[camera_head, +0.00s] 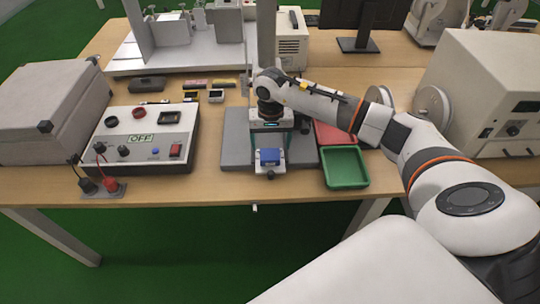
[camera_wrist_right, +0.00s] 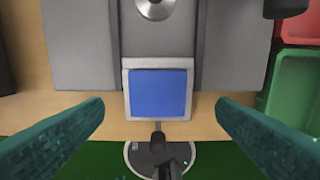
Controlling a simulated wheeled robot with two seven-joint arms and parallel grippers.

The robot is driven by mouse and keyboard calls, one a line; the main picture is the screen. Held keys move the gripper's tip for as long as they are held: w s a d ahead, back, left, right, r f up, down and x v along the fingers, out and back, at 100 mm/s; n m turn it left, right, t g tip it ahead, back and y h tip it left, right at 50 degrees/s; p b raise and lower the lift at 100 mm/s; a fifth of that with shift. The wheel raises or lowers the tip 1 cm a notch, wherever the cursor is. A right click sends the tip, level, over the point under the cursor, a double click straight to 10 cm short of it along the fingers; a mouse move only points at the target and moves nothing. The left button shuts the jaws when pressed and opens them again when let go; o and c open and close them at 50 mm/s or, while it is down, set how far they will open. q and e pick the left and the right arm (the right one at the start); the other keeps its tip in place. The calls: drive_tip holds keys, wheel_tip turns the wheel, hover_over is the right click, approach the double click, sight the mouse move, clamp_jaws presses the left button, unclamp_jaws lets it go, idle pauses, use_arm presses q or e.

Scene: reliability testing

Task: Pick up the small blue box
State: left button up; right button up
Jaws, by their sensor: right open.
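The small blue box (camera_head: 269,156) sits in a light grey holder at the front of a grey test stand (camera_head: 236,150). In the right wrist view the blue box (camera_wrist_right: 158,94) is centred, with the holder's pale rim (camera_wrist_right: 127,76) around it. My right gripper (camera_head: 270,150) is over the stand, at the blue box. In the wrist view its two fingers (camera_wrist_right: 160,115) are wide apart, one on each side of the box, with clear gaps and no contact. My left gripper is not in view.
A green tray (camera_head: 345,166) and a red tray (camera_head: 334,133) lie right of the stand. A control box with an OFF display (camera_head: 140,139) and a large grey case (camera_head: 50,110) stand left. A metal post (camera_head: 266,35) rises behind my gripper. The table's front edge is close.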

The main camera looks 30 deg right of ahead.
sight(270, 154)
wheel_tip(270, 154, down, 4)
drive_tip(key=shift+w+f+p, duration=0.15)
drive_tip(key=shift+f+p, duration=0.05)
drive_tip(key=shift+p, duration=0.35)
drive_tip(key=shift+c, duration=0.3)
drive_tip(key=c, duration=1)
